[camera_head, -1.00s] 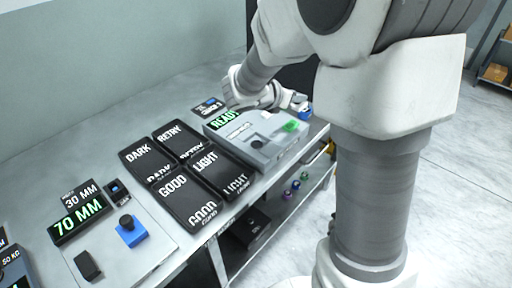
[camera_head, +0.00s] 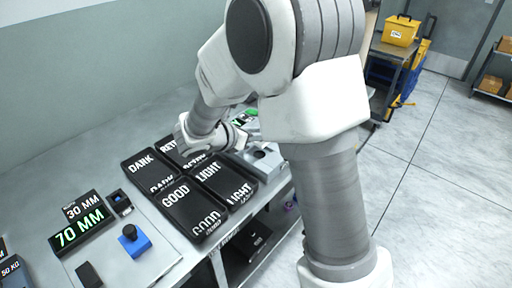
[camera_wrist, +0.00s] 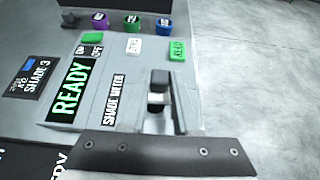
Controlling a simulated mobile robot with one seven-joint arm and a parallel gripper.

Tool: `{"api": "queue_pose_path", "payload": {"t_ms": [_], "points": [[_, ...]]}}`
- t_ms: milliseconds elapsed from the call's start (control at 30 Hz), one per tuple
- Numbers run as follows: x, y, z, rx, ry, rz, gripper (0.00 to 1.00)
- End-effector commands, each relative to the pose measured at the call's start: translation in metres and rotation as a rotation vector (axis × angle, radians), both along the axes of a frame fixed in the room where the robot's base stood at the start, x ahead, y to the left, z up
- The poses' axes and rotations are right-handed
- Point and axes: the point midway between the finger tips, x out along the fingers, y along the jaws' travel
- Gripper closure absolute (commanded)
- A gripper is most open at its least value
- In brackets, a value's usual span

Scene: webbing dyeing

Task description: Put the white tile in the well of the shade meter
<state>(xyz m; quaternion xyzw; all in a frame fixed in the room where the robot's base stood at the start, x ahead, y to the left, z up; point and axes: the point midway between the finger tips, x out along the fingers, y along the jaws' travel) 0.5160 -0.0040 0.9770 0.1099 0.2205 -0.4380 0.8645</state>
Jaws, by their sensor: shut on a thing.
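The shade meter is a grey box with a lit green READY display; it shows in the wrist view (camera_wrist: 103,68) and, partly hidden behind my arm, in the head view (camera_head: 268,170). My gripper (camera_wrist: 158,94) is over the meter's top, just right of its SHADE METER label. Its dark fingertips are shut on a thin white piece, seen edge-on, which looks like the white tile (camera_wrist: 157,97). I cannot tell whether the tile touches the meter. The well is hard to make out under the fingers in the wrist view; a dark round spot (camera_head: 260,154) shows on the meter in the head view.
A green READ button (camera_wrist: 177,50) and a small white block (camera_wrist: 134,46) are beyond my fingers. Several coloured cans stand further off, including a purple one (camera_wrist: 99,22). A SHADE 3 box (camera_wrist: 33,75) is left of the display. Black trays (camera_head: 178,207) lie beside the meter.

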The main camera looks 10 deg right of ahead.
Motion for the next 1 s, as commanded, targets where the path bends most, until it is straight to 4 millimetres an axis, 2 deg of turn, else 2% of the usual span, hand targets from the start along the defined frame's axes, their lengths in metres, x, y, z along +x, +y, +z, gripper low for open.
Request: {"api": "queue_pose_path", "payload": {"t_ms": [167,400,767,800,967,1000], "points": [[0.000,0.004,-0.011,0.001,0.001,-0.001,1.00],[0.000,0.004,-0.043,0.001,0.002,0.000,1.00],[0.000,0.004,-0.047,0.001,-0.001,0.000,1.00],[0.000,0.004,-0.047,0.001,0.000,0.000,0.69],[0.000,0.004,-0.046,0.001,0.000,0.000,0.41],[0.000,0.004,-0.046,0.001,0.000,0.000,0.41]]}}
